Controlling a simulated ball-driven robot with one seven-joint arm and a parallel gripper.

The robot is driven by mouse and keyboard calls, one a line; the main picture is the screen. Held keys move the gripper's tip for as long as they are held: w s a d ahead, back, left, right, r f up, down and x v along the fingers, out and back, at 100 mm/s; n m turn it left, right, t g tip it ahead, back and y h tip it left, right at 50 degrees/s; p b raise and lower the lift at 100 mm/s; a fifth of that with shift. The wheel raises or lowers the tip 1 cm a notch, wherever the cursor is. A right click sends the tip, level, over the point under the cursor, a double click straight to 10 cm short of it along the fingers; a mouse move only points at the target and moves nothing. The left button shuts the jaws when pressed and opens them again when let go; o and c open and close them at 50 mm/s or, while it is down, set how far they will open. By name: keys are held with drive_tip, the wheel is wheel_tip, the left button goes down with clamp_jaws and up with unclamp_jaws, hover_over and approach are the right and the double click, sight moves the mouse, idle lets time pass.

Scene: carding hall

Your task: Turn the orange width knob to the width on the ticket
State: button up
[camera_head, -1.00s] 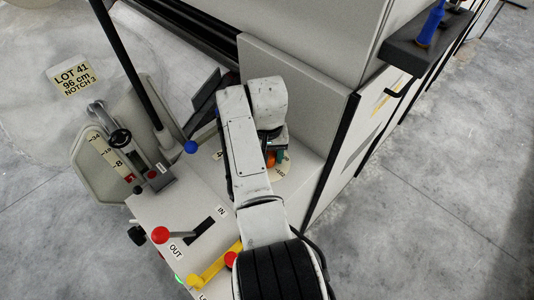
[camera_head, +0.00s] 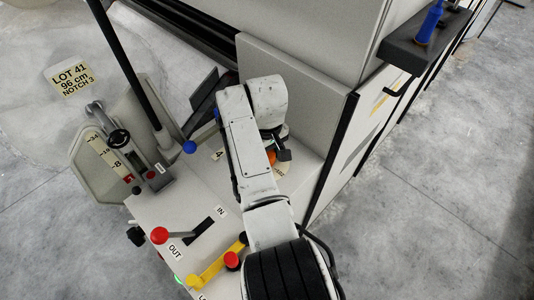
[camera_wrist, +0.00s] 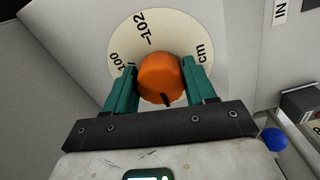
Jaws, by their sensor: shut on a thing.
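The orange width knob (camera_wrist: 161,78) sits on a round cream dial (camera_wrist: 100,48) marked 100, 102 and cm. My gripper (camera_wrist: 160,84) is shut on the knob, with one green finger on each side of it. A dark pointer line shows on the knob's near edge in the wrist view; the number it faces is hidden by the gripper. In the head view my arm covers most of the knob (camera_head: 283,156) and much of the dial (camera_head: 284,172). The ticket (camera_head: 72,80) reads LOT 41, 96 cm, NOTCH 3.
A red-knobbed lever (camera_head: 160,235) stands by the IN/OUT slot, with a yellow lever (camera_head: 215,266) near it. A blue ball knob (camera_head: 190,147) and a notch scale (camera_head: 104,152) are at the left. A grey shelf (camera_head: 425,45) holds a blue-handled tool at the upper right.

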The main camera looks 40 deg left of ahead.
drive_tip(key=shift+r, duration=0.1)
drive_tip(key=o, duration=1)
wheel_tip(320, 180, up, 11)
drive_tip(key=shift+f+b, duration=0.15)
drive_tip(key=shift+b, duration=0.35)
drive_tip(key=shift+d, duration=0.1)
